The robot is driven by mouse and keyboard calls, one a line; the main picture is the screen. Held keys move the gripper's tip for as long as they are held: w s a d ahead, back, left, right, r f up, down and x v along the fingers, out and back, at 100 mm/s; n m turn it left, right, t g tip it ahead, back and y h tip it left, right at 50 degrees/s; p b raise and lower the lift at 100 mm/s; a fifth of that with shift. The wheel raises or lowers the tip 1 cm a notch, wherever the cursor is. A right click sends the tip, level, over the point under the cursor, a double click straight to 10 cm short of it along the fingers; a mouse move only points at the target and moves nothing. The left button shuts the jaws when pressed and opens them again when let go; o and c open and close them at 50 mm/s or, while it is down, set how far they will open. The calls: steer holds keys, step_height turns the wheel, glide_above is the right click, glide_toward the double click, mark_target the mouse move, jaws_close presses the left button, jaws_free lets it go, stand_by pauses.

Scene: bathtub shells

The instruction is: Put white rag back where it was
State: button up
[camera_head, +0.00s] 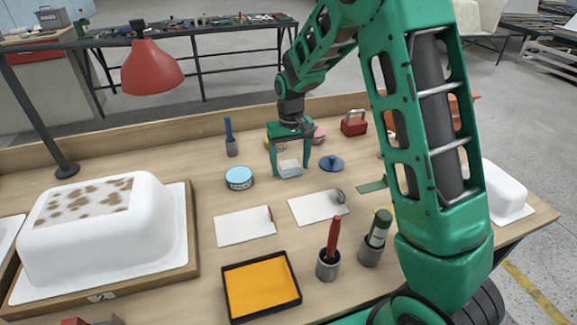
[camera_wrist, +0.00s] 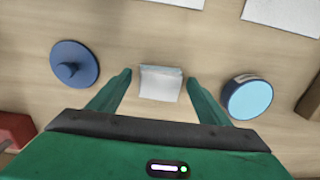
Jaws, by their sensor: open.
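The white rag (camera_head: 289,168) lies as a small folded block on the wooden table, near its back middle. In the wrist view the rag (camera_wrist: 160,83) sits between and just beyond my fingertips. My gripper (camera_head: 290,170) points down over it with its fingers spread on both sides, open and holding nothing. The wrist view also shows my gripper (camera_wrist: 160,84) with a gap between each finger and the rag. I cannot tell the exact height of the fingertips above the table.
A blue-lidded round tin (camera_head: 239,178) and a blue knobbed disc (camera_head: 332,163) flank the rag closely. White sheets (camera_head: 245,226) lie in front. A black tray with an orange pad (camera_head: 297,296), two cups (camera_head: 327,266) and a white tub shell (camera_head: 150,235) stand nearer.

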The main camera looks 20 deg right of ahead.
mark_target(290, 165)
step_height(290, 165, up, 11)
steer(key=s+d+r+m, duration=0.2)
steer(key=s+d+r, duration=0.2)
steer(key=s+d, duration=0.5)
steer(key=s+d+f+m, duration=0.1)
steer(key=s+d, duration=0.3)
steer(key=s, duration=1)
steer(key=s+d+f+m, duration=0.1)
steer(key=s+d+m, duration=0.2)
steer(key=s, duration=1.2)
steer(key=shift+d, duration=0.6)
steer(key=shift+f, duration=0.1)
steer(key=shift+w+f, duration=0.25)
steer(key=shift+w, duration=0.35)
